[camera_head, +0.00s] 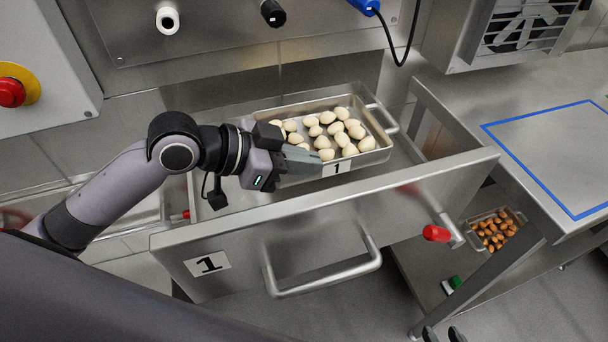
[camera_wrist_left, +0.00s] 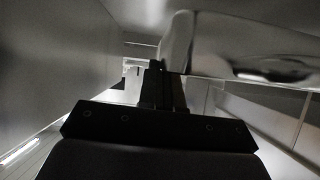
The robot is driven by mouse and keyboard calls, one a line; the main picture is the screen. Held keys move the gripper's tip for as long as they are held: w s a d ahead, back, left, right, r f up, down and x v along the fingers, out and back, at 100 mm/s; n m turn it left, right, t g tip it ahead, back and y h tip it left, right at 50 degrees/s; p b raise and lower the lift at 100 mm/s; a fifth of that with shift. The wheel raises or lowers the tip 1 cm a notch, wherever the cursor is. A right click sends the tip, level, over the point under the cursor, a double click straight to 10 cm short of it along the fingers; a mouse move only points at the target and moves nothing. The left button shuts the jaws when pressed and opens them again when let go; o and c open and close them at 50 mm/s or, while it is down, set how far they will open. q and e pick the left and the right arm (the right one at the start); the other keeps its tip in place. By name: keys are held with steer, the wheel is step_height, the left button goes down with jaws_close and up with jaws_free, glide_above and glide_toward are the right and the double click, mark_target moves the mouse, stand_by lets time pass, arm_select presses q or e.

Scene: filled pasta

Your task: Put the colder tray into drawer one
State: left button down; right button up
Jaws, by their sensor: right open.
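A steel tray (camera_head: 372,158) of pale round pasta, with a "1" label on its front, is inside the pulled-out drawer one (camera_head: 300,235). I cannot tell whether it rests on the drawer floor. My left gripper (camera_head: 308,160) is at the tray's left front corner and hides the left end. In the left wrist view its fingers (camera_wrist_left: 162,88) look close together beside a pale metal edge; their grip is unclear. My right gripper (camera_head: 442,333) shows only two dark fingertips, open and empty, at the bottom edge. A second tray (camera_head: 473,237) with orange-brown pieces is low at the right.
The drawer has a bar handle (camera_head: 325,277) on its front. A steel table (camera_head: 555,150) with a blue taped outline stands at the right. A red-tipped handle (camera_head: 437,233) sticks out near the drawer's right end. A red button (camera_head: 11,92) is at the left.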

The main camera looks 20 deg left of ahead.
mark_target(314, 179)
arm_select(q)
step_height(314, 179, down, 4)
steer(key=shift+r+b, duration=0.15)
steer(key=shift+b, duration=0.2)
steer(key=shift+r, duration=0.1)
steer(key=c, duration=1.7)
jaws_free()
steer(key=shift+f, duration=0.25)
steer(key=o, duration=0.4)
